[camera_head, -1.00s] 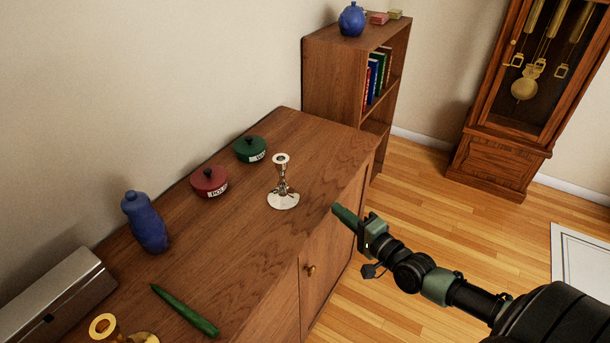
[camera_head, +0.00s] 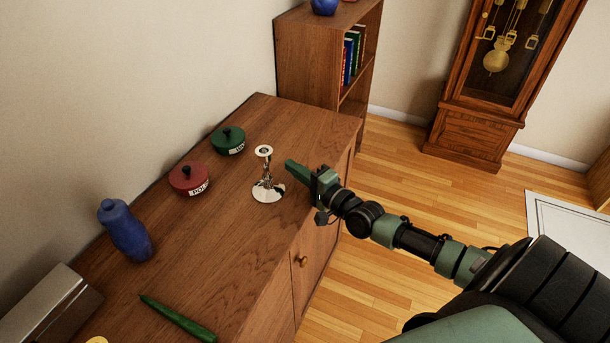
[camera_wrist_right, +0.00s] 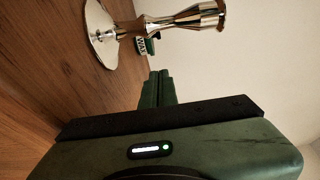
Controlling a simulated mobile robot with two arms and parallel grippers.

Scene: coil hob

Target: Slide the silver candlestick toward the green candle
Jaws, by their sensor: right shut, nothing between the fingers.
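The silver candlestick (camera_head: 267,178) stands upright on the wooden cabinet top. It also shows close up in the right wrist view (camera_wrist_right: 165,24), lying sideways in that picture. The green candle (camera_head: 177,318) lies on the cabinet top near the bottom of the head view. My right gripper (camera_head: 289,164) is shut and empty, just right of the candlestick's stem in the head view. Its closed fingers show in the right wrist view (camera_wrist_right: 158,75), and a gap shows between them and the candlestick there. My left gripper is not in view.
A red lidded pot (camera_head: 189,180) and a green lidded pot (camera_head: 228,141) stand left of the candlestick. A blue bottle (camera_head: 126,230) and a grey metal box (camera_head: 48,304) are farther left. Bare wood (camera_head: 215,245) lies between the candlestick and the candle.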

